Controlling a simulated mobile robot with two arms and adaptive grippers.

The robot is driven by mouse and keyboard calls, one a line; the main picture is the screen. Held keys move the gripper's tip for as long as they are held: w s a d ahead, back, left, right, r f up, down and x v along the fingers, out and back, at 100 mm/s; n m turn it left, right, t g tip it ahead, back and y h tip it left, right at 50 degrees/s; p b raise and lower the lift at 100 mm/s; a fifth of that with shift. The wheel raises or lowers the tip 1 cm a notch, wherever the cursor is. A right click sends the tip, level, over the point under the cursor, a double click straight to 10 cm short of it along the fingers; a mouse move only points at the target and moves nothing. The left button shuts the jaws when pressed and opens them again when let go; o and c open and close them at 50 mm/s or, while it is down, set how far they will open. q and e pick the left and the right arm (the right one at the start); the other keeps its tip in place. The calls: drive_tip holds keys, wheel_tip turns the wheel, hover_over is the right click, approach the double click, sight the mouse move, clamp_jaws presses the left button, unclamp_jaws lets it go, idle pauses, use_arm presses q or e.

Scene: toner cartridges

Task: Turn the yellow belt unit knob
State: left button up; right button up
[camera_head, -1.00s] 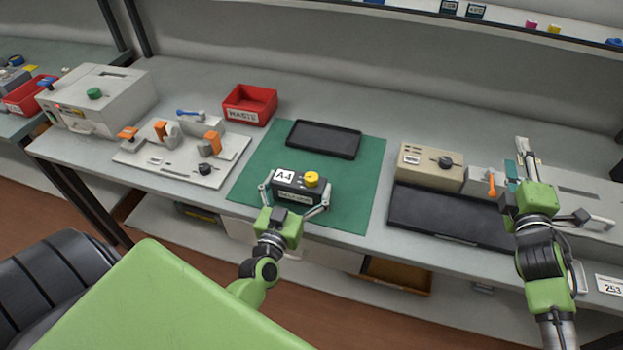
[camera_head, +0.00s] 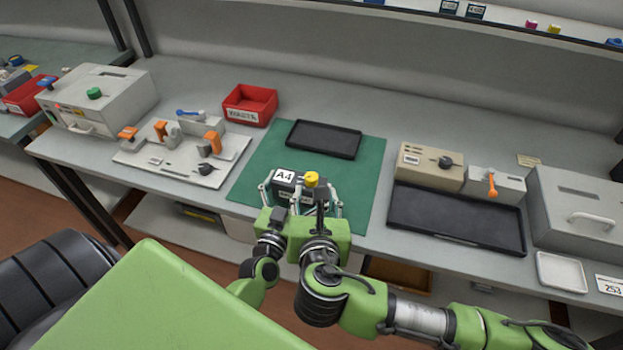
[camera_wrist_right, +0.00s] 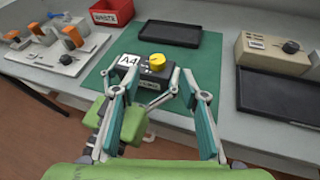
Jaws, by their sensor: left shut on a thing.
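The belt unit is a small black block (camera_head: 285,189) with a white A4 label, standing on the green mat (camera_head: 362,203). Its yellow knob (camera_head: 312,179) is on top at the right; the knob also shows in the right wrist view (camera_wrist_right: 157,62). My left gripper (camera_head: 293,197) is shut on the block from the front, partly hidden behind my right gripper. My right gripper (camera_head: 317,196) is in front of the block, near the knob. In the right wrist view its fingers (camera_wrist_right: 160,78) are spread, with the knob between and beyond them, apparently not touched.
A black tray (camera_head: 324,139) lies at the mat's back, with a red waste bin (camera_head: 250,104) behind left. A white fixture plate (camera_head: 182,168) is on the left. A beige box with a black knob (camera_head: 430,166) and a dark tray (camera_head: 455,219) are on the right.

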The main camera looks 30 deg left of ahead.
sight(311, 179)
drive_tip(key=shift+n, duration=0.5)
drive_tip(key=x, duration=0.3)
drive_tip(key=f+x, duration=0.1)
drive_tip(key=x, duration=0.7)
drive_tip(key=shift+s+a+f, duration=0.1)
drive_tip(key=shift+s, duration=0.35)
drive_tip(key=c, duration=1.1)
drive_tip(key=shift+a, duration=0.1)
drive_tip(key=shift+c, duration=0.2)
